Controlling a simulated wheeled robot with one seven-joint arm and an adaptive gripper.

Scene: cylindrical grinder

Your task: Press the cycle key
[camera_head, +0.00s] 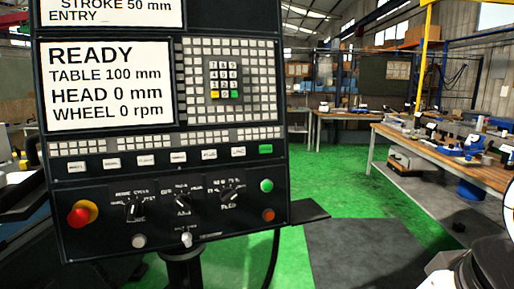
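The black control panel (217,165) of the grinder fills the left half of the head view. A row of small labelled keys runs across it; most are white, and the rightmost is a green key (265,149). Its lettering is too small to read, so I cannot tell for certain which key is the cycle key. A round green button (266,185) sits below it, and an orange-red button (268,215) lower still. The screen (108,86) reads READY. My gripper is not in view; only a white and black part of my arm shows at the bottom right.
A red emergency stop (78,217) and several rotary knobs stick out on the panel's lower part. A small keypad (223,80) sits higher up. A dark shelf (308,212) juts out at the panel's lower right. The green floor (335,180) is open; a workbench (440,151) stands at right.

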